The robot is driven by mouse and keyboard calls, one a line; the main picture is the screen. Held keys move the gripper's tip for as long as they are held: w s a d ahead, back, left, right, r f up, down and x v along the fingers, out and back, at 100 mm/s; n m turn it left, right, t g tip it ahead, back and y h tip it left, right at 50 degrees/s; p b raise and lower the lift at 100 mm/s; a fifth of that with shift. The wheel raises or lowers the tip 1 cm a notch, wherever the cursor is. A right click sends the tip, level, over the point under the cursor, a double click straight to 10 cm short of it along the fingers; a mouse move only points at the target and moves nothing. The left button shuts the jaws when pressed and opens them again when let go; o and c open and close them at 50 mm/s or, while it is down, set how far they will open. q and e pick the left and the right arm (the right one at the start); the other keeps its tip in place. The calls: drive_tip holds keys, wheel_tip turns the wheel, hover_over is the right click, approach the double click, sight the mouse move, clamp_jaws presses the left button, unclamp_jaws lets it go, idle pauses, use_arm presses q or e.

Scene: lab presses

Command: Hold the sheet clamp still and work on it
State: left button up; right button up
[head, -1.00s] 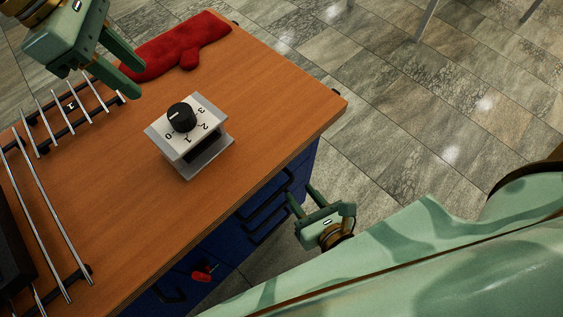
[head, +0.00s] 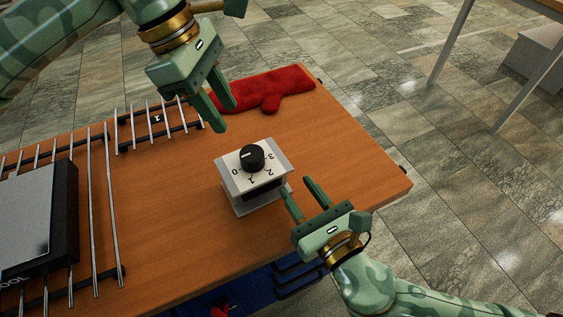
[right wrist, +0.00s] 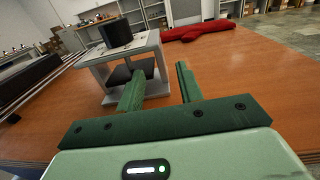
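The sheet clamp (head: 241,187) stands on the wooden table, a pale open-fronted block with a black knob (head: 252,157) on its top plate. The plate is marked 0 to 3, and the knob's white line points roughly toward the 0 side. In the right wrist view the clamp (right wrist: 152,87) shows a dark plate between its top and base. My left gripper (head: 228,118) is open and empty, above and behind the clamp. My right gripper (head: 297,186) is open and empty by the clamp's right front side. Its left finger overlaps the clamp in the right wrist view; contact cannot be told.
A red mitt (head: 268,90) lies at the table's back edge. Metal rod racks (head: 95,215) and a dark box with a grey top (head: 70,215) take up the left side. The table (head: 350,165) is clear right of the clamp. Blue drawers are below the front edge.

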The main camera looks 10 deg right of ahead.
sight(279, 163)
drive_tip(key=x, duration=0.8)
drive_tip(key=shift+a, duration=0.1)
clamp_jaws()
